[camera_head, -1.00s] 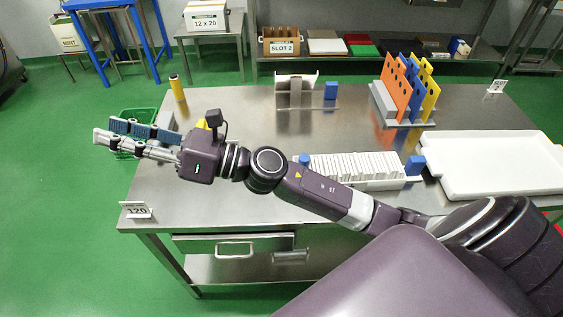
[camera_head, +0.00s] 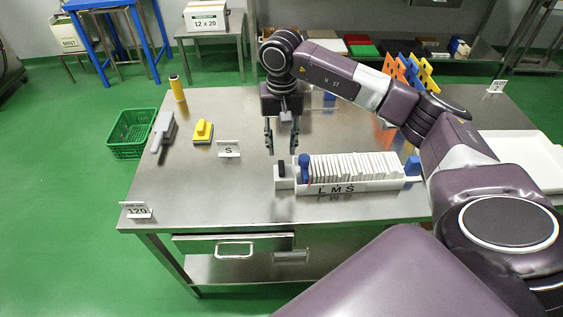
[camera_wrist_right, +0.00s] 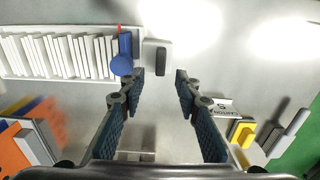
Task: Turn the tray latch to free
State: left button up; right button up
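A white tray (camera_head: 345,186) marked L M S holds a row of white packets (camera_head: 350,166), with a blue piece at each end. The left blue piece (camera_head: 304,170) also shows in the wrist view (camera_wrist_right: 122,62). Beside it is a small white block (camera_head: 284,183) with an upright black lever (camera_head: 281,168), seen in the wrist view as a dark bar (camera_wrist_right: 161,60). I cannot tell which piece is the latch. My right gripper (camera_head: 282,150) points down, open and empty, above and just behind the block. My left gripper is out of view.
A yellow block (camera_head: 203,131), a grey tool (camera_head: 162,131) and an S sign (camera_head: 229,149) stand to the left. A yellow cylinder (camera_head: 177,88) stands at the back left. A large white tray (camera_head: 520,150) lies right.

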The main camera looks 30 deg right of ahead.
aim_at(281, 166)
notch_tip(281, 166, down, 7)
jog(key=shift+f+p, duration=0.15)
jog(key=shift+p, duration=0.65)
jog(key=shift+c, duration=0.2)
grip_shut()
